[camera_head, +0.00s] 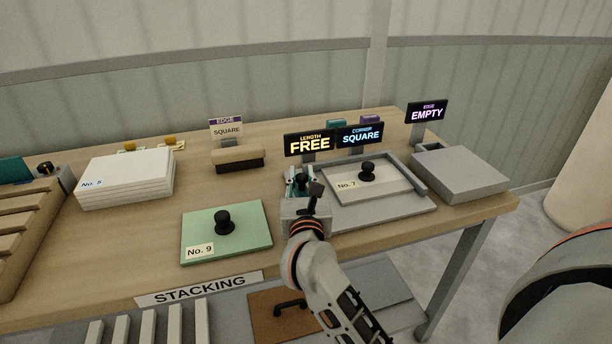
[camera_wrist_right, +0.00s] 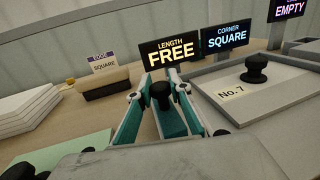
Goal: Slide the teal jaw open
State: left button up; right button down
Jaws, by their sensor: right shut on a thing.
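The teal jaw (camera_wrist_right: 172,122) is a narrow teal block with a black knob (camera_wrist_right: 161,94), at the left side of the grey fixture (camera_head: 378,216). My right gripper (camera_head: 302,181) is at the jaw, and in the right wrist view its two fingers (camera_wrist_right: 160,98) stand either side of the knob, shut on it. In the head view the gripper hides most of the jaw. A white plate marked No. 7 (camera_head: 390,187) with a black knob lies in the fixture, right of the gripper. My left gripper is not in view.
Behind stand signs reading LENGTH FREE (camera_head: 310,144) and CORNER SQUARE (camera_head: 360,135). A green plate No. 9 (camera_head: 245,243) lies left of my right arm. A grey block (camera_head: 460,174) is by the EMPTY sign (camera_head: 427,112).

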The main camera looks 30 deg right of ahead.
jog(key=c, duration=1.8)
grip_release()
jog(key=shift+a, duration=0.35)
jog(key=v, duration=1.2)
